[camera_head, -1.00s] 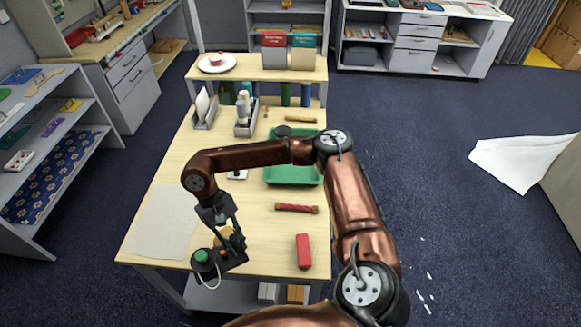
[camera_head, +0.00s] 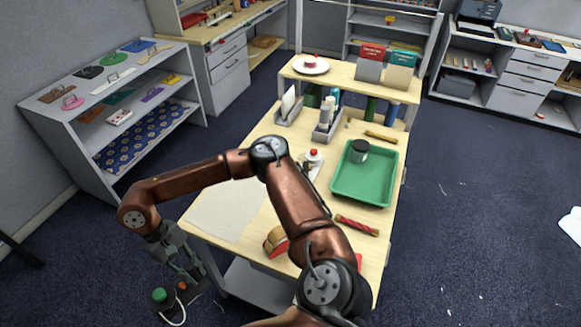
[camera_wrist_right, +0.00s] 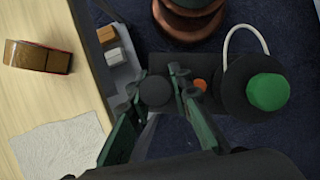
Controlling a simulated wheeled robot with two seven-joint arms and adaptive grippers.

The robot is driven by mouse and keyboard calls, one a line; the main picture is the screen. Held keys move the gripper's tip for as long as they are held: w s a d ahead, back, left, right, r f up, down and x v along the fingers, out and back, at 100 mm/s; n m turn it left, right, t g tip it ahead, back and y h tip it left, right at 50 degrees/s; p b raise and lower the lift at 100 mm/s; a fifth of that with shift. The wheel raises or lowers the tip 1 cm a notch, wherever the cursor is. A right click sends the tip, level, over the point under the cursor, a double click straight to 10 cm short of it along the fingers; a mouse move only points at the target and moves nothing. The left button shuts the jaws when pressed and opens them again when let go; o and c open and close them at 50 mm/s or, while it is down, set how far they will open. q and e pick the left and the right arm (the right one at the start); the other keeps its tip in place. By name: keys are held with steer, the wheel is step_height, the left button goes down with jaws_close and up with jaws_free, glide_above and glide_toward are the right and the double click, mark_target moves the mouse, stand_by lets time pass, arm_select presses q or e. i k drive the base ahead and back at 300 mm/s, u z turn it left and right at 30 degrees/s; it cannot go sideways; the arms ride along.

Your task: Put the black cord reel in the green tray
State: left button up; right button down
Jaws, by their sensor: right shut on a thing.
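The black cord reel (camera_head: 160,298), which I take to be the black thing with a round drum, green knob and white cord loop, hangs beyond the table's front-left corner, above the floor. My right gripper (camera_head: 186,283) is shut on its black base. In the right wrist view the gripper (camera_wrist_right: 156,92) has a dark round post between its fingers, and the reel's drum (camera_wrist_right: 235,88) shows at right. The green tray (camera_head: 345,193) lies on the table's right side, with a dark-lidded jar (camera_head: 359,152) at its back. My left gripper is not in view.
On the table (camera_head: 388,215), a red rod (camera_head: 357,225) lies in front of the tray, and a tan-and-red block (camera_head: 275,240) stands near the front. A paper sheet (camera_head: 225,210) lies at left. Holders (camera_head: 327,128) stand behind. My arm hides part of the table.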

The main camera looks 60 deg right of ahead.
mark_target(378, 176)
steer(key=u, duration=1.45)
steer(key=k, duration=2.2)
steer(key=z, duration=1.65)
steer(key=i, duration=0.5)
steer(key=z, duration=0.15)
